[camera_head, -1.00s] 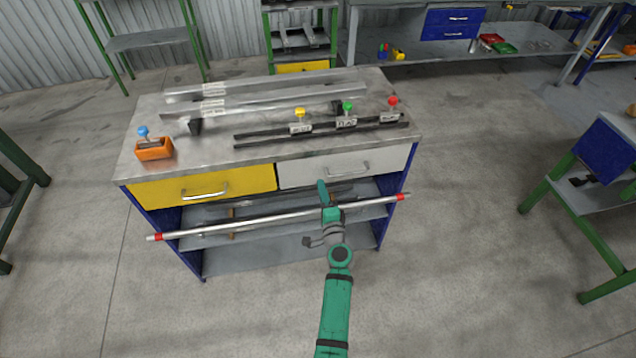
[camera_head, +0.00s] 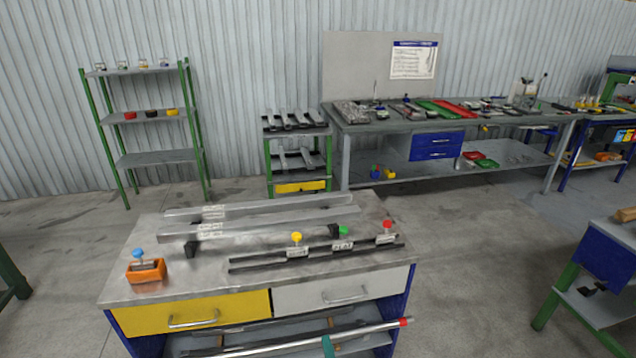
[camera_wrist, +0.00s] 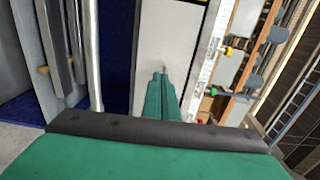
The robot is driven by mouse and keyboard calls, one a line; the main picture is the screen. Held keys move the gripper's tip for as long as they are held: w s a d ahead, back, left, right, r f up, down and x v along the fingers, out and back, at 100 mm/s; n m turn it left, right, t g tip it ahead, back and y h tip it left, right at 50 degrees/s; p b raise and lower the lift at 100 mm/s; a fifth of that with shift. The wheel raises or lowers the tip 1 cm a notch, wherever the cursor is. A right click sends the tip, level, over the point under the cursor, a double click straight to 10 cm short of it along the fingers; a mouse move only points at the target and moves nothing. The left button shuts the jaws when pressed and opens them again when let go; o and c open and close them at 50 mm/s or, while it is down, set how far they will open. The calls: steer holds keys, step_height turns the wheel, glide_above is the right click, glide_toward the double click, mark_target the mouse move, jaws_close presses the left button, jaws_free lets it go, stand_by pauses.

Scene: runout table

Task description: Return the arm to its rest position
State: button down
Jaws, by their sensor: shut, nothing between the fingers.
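My green gripper shows in the wrist view (camera_wrist: 162,88) with its two fingers together and nothing between them. They point toward the pale drawer front (camera_wrist: 160,45); I cannot tell the gap. In the head view only a green tip of my arm's end (camera_head: 328,346) shows at the bottom edge, in front of the bench's open shelf. The rest of the arm is out of that picture. A long metal rod with a red end (camera_head: 370,331) runs across the front of the bench, beside the green tip; it also shows left of the fingers in the wrist view (camera_wrist: 94,60).
The bench top (camera_head: 215,268) holds metal bars, black rails with coloured knobs and an orange block (camera_head: 146,271). Below are a yellow drawer (camera_head: 190,312) and a grey drawer (camera_head: 340,290). A blue cabinet (camera_head: 595,292) stands right, with open floor (camera_head: 480,270) between.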

steer(key=s+a+f+n+g+h, duration=0.1)
steer(key=s+f+n+h, duration=0.15)
steer(key=s, duration=0.95)
steer(key=s+a+f+n+g+h, duration=0.1)
steer(key=s+f+n, duration=0.25)
steer(key=s, duration=0.85)
steer(key=s+r+n, duration=0.4)
steer(key=s+r, duration=0.3)
steer(key=s, duration=0.2)
steer(key=s+a+r+n, duration=0.1)
steer(key=s+r+n, duration=0.4)
steer(key=s, duration=0.5)
step_height(320, 180, up, 3)
steer(key=shift+s+a+f+n, duration=0.15)
steer(key=shift+s+a+n, duration=0.05)
steer(key=shift+n, duration=0.1)
steer(key=shift+d, duration=0.1)
